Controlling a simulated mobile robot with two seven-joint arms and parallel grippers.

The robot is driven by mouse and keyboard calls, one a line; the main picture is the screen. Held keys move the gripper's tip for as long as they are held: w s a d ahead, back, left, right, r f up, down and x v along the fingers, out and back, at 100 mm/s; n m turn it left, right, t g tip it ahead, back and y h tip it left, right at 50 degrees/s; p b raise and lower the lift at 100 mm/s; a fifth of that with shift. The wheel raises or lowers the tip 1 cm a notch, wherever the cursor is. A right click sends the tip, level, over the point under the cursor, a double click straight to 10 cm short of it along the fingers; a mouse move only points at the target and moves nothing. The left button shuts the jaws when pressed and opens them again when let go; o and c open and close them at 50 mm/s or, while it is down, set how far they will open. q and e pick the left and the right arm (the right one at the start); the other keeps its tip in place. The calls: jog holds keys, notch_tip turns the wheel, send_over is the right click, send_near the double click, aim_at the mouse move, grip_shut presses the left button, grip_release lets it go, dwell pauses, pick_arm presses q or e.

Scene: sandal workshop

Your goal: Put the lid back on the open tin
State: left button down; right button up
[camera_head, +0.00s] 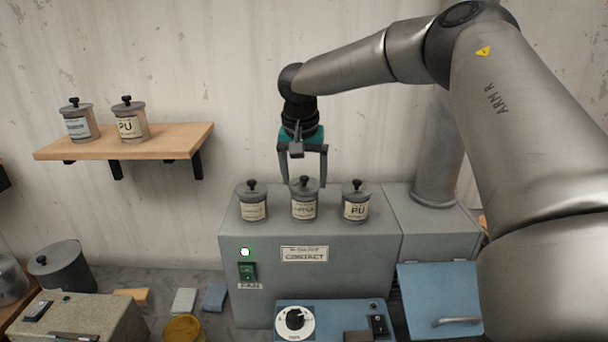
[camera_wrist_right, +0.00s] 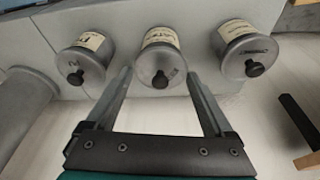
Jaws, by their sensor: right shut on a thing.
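Three grey tins with cream labels stand in a row on top of a grey cabinet: a left tin (camera_head: 252,208), a middle tin (camera_head: 304,210) and a right tin (camera_head: 355,209). Each shows a grey lid with a black knob. My right gripper (camera_head: 304,184) points down at the middle tin, one finger on each side of its lid (camera_wrist_right: 161,66), and is shut on that lid. The lid sits on or just at the tin's rim; any gap is too small to tell. I see no plainly open tin. My left gripper is out of view.
A wooden shelf (camera_head: 180,140) at the left holds two more lidded tins. The left and right tins stand close to my right fingers. A blue machine (camera_head: 345,312) and a blue panel (camera_head: 440,285) are in front. A dark lidded pot (camera_head: 62,268) stands at lower left.

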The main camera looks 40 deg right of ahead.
dwell(0.7)
jog(key=o, duration=1)
jog(key=shift+o, duration=0.2)
jog(key=shift+r+p, duration=0.4)
jog(key=shift+r, duration=3.05)
jog(key=shift+c, duration=0.4)
grip_shut()
